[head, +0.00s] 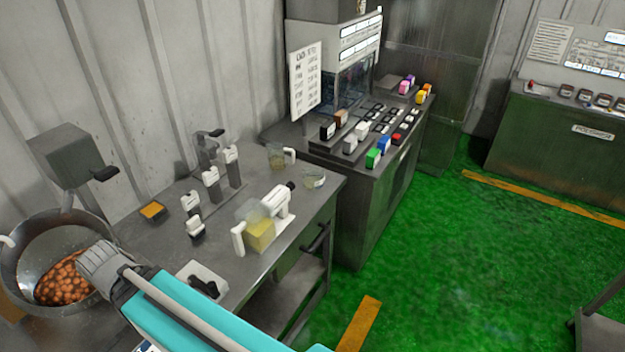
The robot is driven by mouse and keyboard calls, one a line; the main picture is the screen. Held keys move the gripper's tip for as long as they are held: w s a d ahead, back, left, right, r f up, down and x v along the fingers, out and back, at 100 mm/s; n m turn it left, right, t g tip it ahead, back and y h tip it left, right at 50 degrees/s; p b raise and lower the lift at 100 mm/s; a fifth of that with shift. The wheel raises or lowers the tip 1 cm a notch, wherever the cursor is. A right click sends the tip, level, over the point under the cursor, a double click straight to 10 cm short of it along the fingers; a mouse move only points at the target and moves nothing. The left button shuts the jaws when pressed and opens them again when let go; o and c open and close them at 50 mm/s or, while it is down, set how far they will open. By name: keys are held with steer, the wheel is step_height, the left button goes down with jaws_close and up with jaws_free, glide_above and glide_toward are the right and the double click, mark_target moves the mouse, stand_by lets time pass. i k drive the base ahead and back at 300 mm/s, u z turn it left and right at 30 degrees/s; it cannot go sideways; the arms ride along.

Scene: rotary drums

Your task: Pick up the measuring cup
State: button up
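A clear jug with a white handle (258,236) and yellow liquid in it stands upright near the front edge of the grey metal bench. A second, smaller clear cup with a white handle (277,160) stands farther back on the bench, with some yellowish content. Either one could be the measuring cup; I cannot tell which. My turquoise arm crosses the bottom left of the head view, with a grey ribbed part over the edge of the drum. No gripper fingers can be made out, and nothing held is visible.
The bench (150,228) also holds a white device (279,201) beside the jug, a glass dish (314,179), several black-and-white dispensers (232,165) and an orange-topped box (153,211). A metal drum (30,260) of brown pieces is at left. Green floor (420,270) is clear at right.

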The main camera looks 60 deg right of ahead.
mark_target(311, 185)
steer(key=z, duration=0.05)
steer(key=k, duration=1.7)
steer(key=z, duration=1.25)
steer(key=i, duration=0.9)
steer(key=z, duration=0.05)
